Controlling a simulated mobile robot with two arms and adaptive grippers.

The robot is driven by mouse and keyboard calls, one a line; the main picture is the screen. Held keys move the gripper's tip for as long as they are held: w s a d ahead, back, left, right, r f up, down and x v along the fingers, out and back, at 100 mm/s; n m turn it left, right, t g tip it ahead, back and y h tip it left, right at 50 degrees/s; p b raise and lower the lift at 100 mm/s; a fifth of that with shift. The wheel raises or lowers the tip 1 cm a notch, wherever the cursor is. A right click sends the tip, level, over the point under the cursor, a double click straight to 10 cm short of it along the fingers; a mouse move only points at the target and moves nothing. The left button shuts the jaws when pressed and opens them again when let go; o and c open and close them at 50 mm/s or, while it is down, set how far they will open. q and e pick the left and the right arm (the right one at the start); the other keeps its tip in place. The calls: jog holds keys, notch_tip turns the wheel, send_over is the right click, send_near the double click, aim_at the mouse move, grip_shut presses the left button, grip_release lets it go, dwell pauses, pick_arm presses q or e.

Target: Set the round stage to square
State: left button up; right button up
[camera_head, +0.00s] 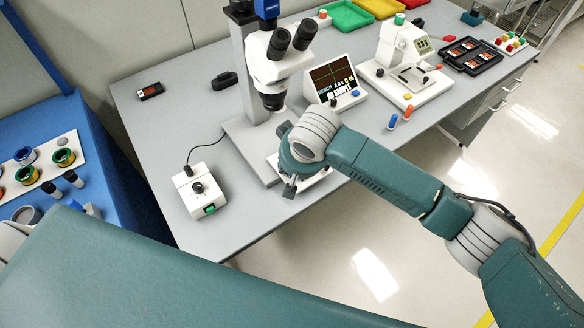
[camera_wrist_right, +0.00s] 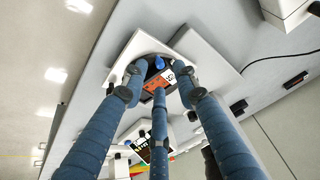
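The package looks turned relative to the pale base (camera_wrist_right: 208,52). My right gripper (camera_wrist_right: 155,88) has its three fingers spread over the stage; contact cannot be told. In the head view my right gripper (camera_head: 289,188) points down at the stage and hides most of it. My left gripper is not in view.
The microscope (camera_head: 274,60) stands just behind my right gripper. A monitor (camera_head: 335,82) and a white bonder (camera_head: 402,62) stand to its right. A control box (camera_head: 200,190) with a cable lies to the left. The bench front edge is close by.

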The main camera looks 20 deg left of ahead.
jog(key=shift+x, duration=1.95)
grip_shut()
jog(key=shift+d+r+n+p, duration=0.15)
jog(key=shift+d+n+p, duration=0.4)
jog(key=shift+p, duration=0.35)
jog(key=shift+w+d+n+g+y, duration=0.15)
jog(key=shift+d+n+g+y, duration=0.2)
jog(key=shift+n, duration=0.5)
jog(key=shift+a, duration=0.1)
